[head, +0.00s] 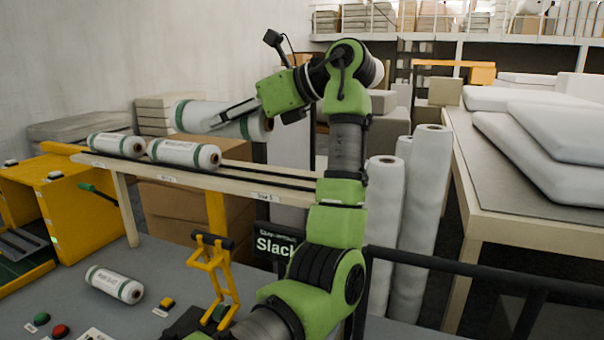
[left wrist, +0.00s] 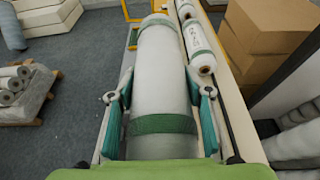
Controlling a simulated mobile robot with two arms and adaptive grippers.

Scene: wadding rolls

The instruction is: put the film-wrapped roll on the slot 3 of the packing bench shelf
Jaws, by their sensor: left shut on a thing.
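A film-wrapped white roll (head: 195,117) with green bands is held above the shelf, left of centre in the head view. My left gripper (head: 236,112) is shut on it, with a finger along each side in the left wrist view, where the roll (left wrist: 163,75) fills the middle. The packing bench shelf (head: 215,178) is a pale rail with dark strips. Two similar rolls lie on its left part: one at the far left (head: 117,145) and one beside it (head: 184,153). The shelf's right part, by a small slot label (head: 265,196), looks bare. My right gripper is not in view.
Another banded roll (head: 115,284) lies on the grey bench top (head: 165,262), near coloured buttons and a yellow toggle clamp (head: 214,268). Cardboard boxes (head: 190,200) stand behind the shelf. Tall white rolls (head: 425,190) stand right of my arm. A dark sign (head: 275,240) hangs below the shelf.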

